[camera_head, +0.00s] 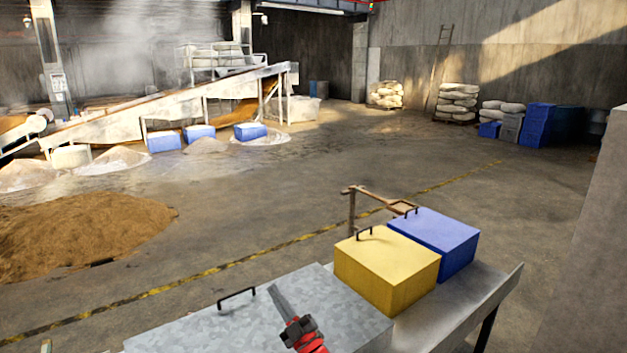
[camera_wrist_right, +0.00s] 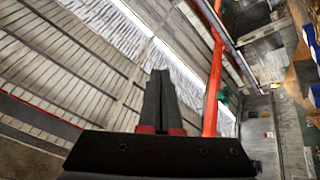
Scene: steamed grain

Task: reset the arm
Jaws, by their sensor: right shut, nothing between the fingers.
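My right gripper (camera_head: 283,303) shows at the bottom of the head view, a dark slim jaw on a red and black wrist, in front of the grey metal box. In the right wrist view its two fingers (camera_wrist_right: 160,80) are together, pointing up toward the ceiling, with nothing between them. My left gripper is in neither view.
A grey metal box (camera_head: 190,335) with a black handle, a yellow box (camera_head: 388,272) and a blue box (camera_head: 435,240) stand on a metal table (camera_head: 470,310). A wooden-handled tool (camera_head: 352,212) is behind them. A grain heap (camera_head: 80,235) lies left on open floor.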

